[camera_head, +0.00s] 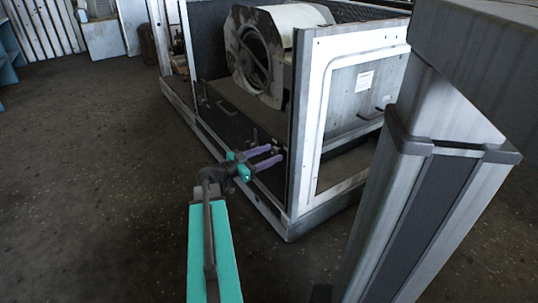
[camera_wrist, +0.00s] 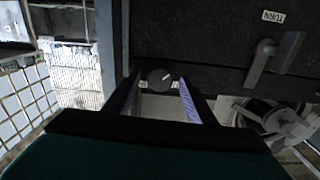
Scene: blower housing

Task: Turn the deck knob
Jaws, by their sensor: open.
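The deck knob (camera_wrist: 160,77) is a small dark round knob with a short white mark on its face. In the wrist view it sits on the edge of a dark panel, between the fingertips of my gripper (camera_wrist: 159,82). The fingers are open, with a gap visible on each side of the knob. In the head view my gripper (camera_head: 274,154), with purple fingers, reaches into the open side of the blower housing (camera_head: 303,130), low over its dark deck. The knob is too small and dark to make out clearly there.
A lever handle (camera_wrist: 262,62) stands on the dark panel to the right of the knob, with a label reading TURN (camera_wrist: 273,16) nearby. The housing's pale corner frame is close right of my gripper. A round blower (camera_head: 258,55) sits above. Open floor lies left.

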